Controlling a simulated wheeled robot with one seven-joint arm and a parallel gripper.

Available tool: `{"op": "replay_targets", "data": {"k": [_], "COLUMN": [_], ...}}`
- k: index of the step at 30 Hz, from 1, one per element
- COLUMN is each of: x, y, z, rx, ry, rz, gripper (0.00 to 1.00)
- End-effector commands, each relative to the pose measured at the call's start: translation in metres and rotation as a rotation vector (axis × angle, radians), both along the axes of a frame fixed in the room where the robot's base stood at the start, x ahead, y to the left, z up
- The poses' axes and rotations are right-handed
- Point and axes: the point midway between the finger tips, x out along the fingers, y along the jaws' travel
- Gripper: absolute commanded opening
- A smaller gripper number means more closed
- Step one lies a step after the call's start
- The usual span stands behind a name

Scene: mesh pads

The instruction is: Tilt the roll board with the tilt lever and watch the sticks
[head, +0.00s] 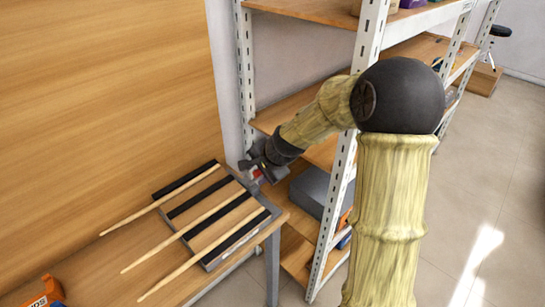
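The roll board (236,238) lies on the wooden table, with dark strips across it and a grey edge on its right. Three light wooden sticks lie across it side by side: a far one (160,200), a middle one (190,231) and a near one (204,256). Their left ends reach past the board over the table. My gripper (254,174) is at the board's far right corner, with a small red and white bit beside its fingers. I cannot tell whether that bit is the tilt lever. The fingers are too small and partly hidden to show whether they are open.
A metal shelf rack (334,205) with wooden shelves stands right of the table, behind my arm. A grey box (318,190) sits on a lower shelf. An orange and black tool (44,293) lies at the table's front left. A wooden panel rises behind the table. Floor at right is clear.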

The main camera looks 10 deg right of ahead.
Motion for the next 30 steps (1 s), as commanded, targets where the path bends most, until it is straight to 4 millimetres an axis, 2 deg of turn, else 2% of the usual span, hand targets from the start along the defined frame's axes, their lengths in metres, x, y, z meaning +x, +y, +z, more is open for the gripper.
{"op": "replay_targets", "data": {"k": [21, 25, 30], "x": [-0.059, -0.068, -0.074], "y": [-0.039, -0.044, -0.047], "z": [0.109, 0.125, 0.134], "rx": [-0.003, -0.002, -0.001], "ry": [-0.003, -0.001, 0.001], "rz": [0.0, 0.0, 0.0], "gripper": [0.39, 0.39, 0.39]}}
